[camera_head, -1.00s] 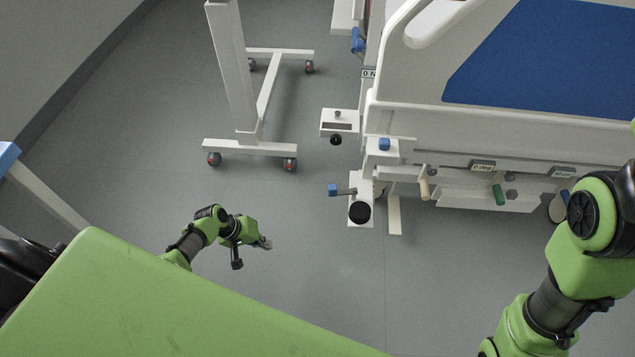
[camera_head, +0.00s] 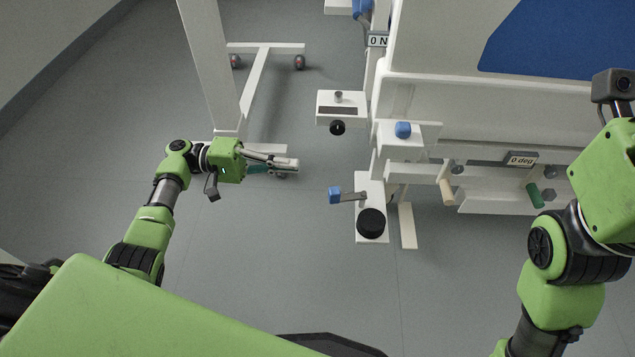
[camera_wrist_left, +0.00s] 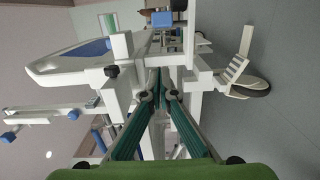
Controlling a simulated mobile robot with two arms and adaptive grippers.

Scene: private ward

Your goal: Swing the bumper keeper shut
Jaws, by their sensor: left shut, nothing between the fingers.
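In the head view, a short grey lever with a blue tip (camera_head: 335,195), which looks like the bumper keeper, sticks out to the left from a white plate (camera_head: 366,185) at the bed's near corner. The black round bumper (camera_head: 371,222) sits at the plate's near end. My left gripper (camera_head: 292,165) is shut and empty, pointing right, apart from the lever and above and left of it in the picture. Its closed fingers (camera_wrist_left: 158,92) show in the left wrist view, pointing at the bed frame. My right arm is at the right edge; its fingers are out of view.
A white box with a black knob (camera_head: 337,127) and a bracket with a blue knob (camera_head: 403,130) stand out from the bed end. A white wheeled stand (camera_head: 252,95) is behind my left gripper. The floor left of and in front of the bumper is clear.

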